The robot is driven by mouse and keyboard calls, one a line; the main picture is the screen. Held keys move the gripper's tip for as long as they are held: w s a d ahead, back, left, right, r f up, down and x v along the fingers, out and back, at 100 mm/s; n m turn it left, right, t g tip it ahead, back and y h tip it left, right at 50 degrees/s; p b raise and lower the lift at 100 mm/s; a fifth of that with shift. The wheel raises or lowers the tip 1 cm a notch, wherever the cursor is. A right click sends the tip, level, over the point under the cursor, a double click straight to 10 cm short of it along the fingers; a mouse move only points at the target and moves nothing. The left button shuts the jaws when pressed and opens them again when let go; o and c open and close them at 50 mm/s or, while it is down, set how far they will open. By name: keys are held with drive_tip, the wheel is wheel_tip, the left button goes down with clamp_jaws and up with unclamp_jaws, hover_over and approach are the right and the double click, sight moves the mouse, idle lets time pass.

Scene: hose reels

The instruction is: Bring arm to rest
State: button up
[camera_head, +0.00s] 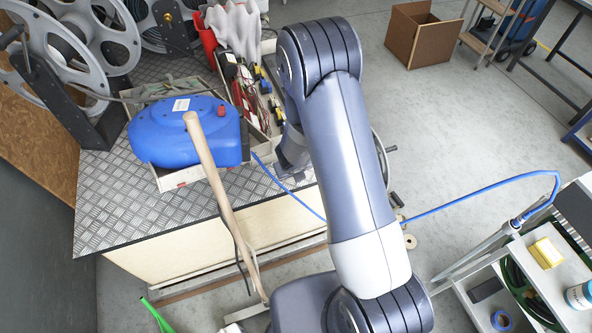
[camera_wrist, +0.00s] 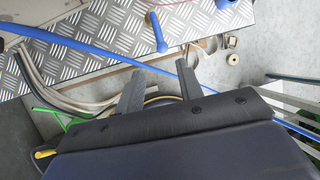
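My arm reaches up through the middle of the camera_head view, bent at its upper joint. My gripper (camera_wrist: 159,80) shows in the wrist view, its two dark fingers apart with nothing held between them. In the camera_head view the gripper is hidden behind the arm. A blue hose (camera_wrist: 97,50) passes close to the fingertips in the wrist view; I cannot tell whether it touches them. In the camera_head view the blue hose (camera_head: 470,195) runs on to the right of the arm.
A blue reel case (camera_head: 172,140) lies on a tray on the checker-plate bench (camera_head: 110,205), with a wooden handle (camera_head: 212,175) in front. Metal reels (camera_head: 105,35) stand behind. A cart (camera_head: 520,290) is at lower right. A cardboard box (camera_head: 430,40) stands on open floor at the back.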

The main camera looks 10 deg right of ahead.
idle(0.3)
drive_tip(key=x, duration=1)
drive_tip(key=shift+w+d+f, duration=0.1)
drive_tip(key=shift+w+f, duration=0.05)
drive_tip(key=shift+f, duration=0.15)
drive_tip(key=shift+b, duration=0.3)
drive_tip(key=v, duration=1.1)
drive_tip(key=x, duration=1.1)
drive_tip(key=shift+w+d+f+b, duration=0.1)
drive_tip(key=shift+f+b, duration=0.2)
drive_tip(key=shift+b, duration=0.1)
drive_tip(key=n+b, duration=0.1)
drive_tip(key=b, duration=0.1)
drive_tip(key=shift+d+r+n+y+b, duration=0.1)
drive_tip(key=shift+d+n+y+b, duration=0.2)
drive_tip(key=shift+d, duration=0.1)
drive_tip(key=shift+r, duration=0.2)
